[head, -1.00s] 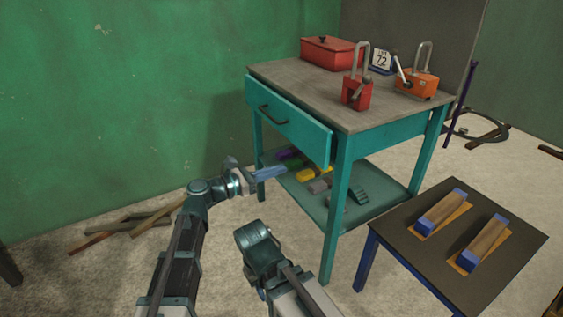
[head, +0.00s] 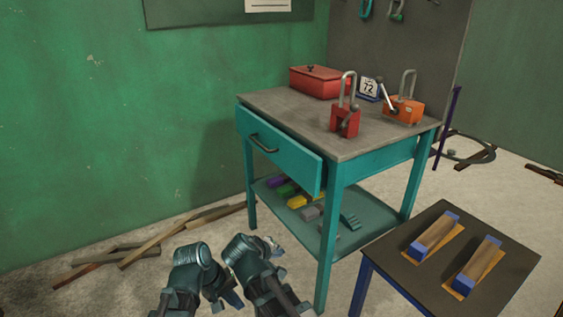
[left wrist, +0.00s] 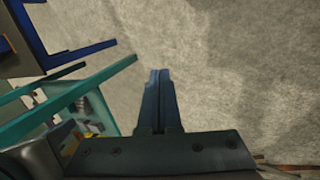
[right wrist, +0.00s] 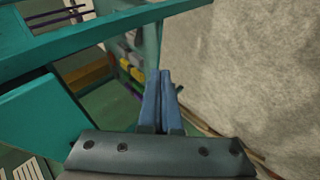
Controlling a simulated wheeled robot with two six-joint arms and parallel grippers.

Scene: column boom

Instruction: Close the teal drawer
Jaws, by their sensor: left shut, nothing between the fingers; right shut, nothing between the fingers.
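The teal drawer (head: 280,145) sits under the grey top of a teal workbench (head: 290,110). Its front stands out from the bench frame, so it is partly open. A dark bar handle (head: 262,143) is on the front. My left gripper (head: 232,298) is low in front of the bench, apart from the drawer; its blue fingers (left wrist: 158,100) are shut and empty over bare floor. My right gripper (head: 274,246) is below the drawer front, near the lower shelf; its fingers (right wrist: 160,100) are shut and empty. My arms partly hide the grippers in the head view.
The bench top holds a red box (head: 315,81), a red padlock (head: 345,120) and an orange padlock (head: 403,108). Several coloured blocks lie on the lower shelf (head: 370,216). A small dark table (head: 415,225) stands at right. Loose planks (head: 140,252) lie on the floor at left.

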